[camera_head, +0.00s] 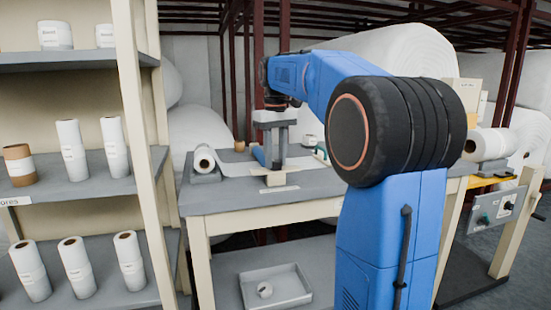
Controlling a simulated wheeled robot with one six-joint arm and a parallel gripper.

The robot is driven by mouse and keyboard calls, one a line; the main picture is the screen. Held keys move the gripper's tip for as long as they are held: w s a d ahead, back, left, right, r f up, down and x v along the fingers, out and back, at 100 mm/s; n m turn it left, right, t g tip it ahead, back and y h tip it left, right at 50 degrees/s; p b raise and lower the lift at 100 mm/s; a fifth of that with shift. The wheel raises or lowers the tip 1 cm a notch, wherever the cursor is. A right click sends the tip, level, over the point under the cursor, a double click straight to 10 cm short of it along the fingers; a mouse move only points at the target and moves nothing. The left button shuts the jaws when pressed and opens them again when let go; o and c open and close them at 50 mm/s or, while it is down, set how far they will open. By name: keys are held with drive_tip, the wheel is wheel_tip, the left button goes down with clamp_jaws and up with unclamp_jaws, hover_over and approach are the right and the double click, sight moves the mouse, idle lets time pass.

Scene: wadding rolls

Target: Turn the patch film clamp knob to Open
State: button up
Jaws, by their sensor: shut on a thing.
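I cannot read the knob's angle or any Open mark. A small cream block (276,180) shows just below the fingertips, with a pale label (279,190) on the tabletop in front of it. A pale sheet (318,182) lies flat around this spot. A blue part (258,156) stands just left of the fingers.
A white roll (204,158) lies on a grey holder at the table's left. Shelves with several rolls (72,147) stand at the left. A tray (275,290) sits on the lower shelf. A control panel (497,211) is at the right. My arm hides the table's right part.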

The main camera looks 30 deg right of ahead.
drive_tip(key=n, duration=0.5)
drive_tip(key=shift+n, duration=0.3)
idle(0.4)
drive_tip(key=o, duration=1.1)
drive_tip(key=shift+c, duration=0.2)
